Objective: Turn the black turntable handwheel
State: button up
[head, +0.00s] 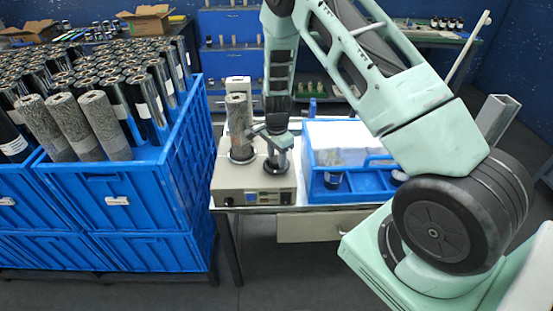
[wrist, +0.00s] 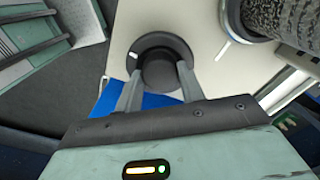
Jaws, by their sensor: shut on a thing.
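The black turntable handwheel (wrist: 158,52) is a round black disc with a raised hub on the beige wrapper machine. My gripper (wrist: 160,90) is shut on the hub, one finger at each side. In the head view my gripper (head: 278,146) points down over the right side of the machine (head: 255,188), and the handwheel (head: 278,170) shows below it, partly covered. The same roll shows in the wrist view (wrist: 287,18) at the upper right.
A large blue crate (head: 120,200) full of upright rolls stands at the left. Blue drawers (head: 232,65) are behind.

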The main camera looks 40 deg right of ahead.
aim_at(276, 159)
jog(key=n+b, duration=0.1)
jog(key=n, duration=0.4)
jog(key=shift+n+b, duration=0.3)
jog(key=shift+b, duration=0.1)
jog(key=n+b, duration=0.1)
jog(key=n, duration=0.4)
jog(key=shift+w+n, duration=0.1)
jog(key=shift+n, duration=0.3)
jog(key=shift+r, duration=0.1)
jog(key=o, duration=1)
notch_tip(276, 159, up, 17)
jog(key=b, duration=0.2)
jog(key=shift+r+b, duration=0.2)
jog(key=shift+b, duration=0.1)
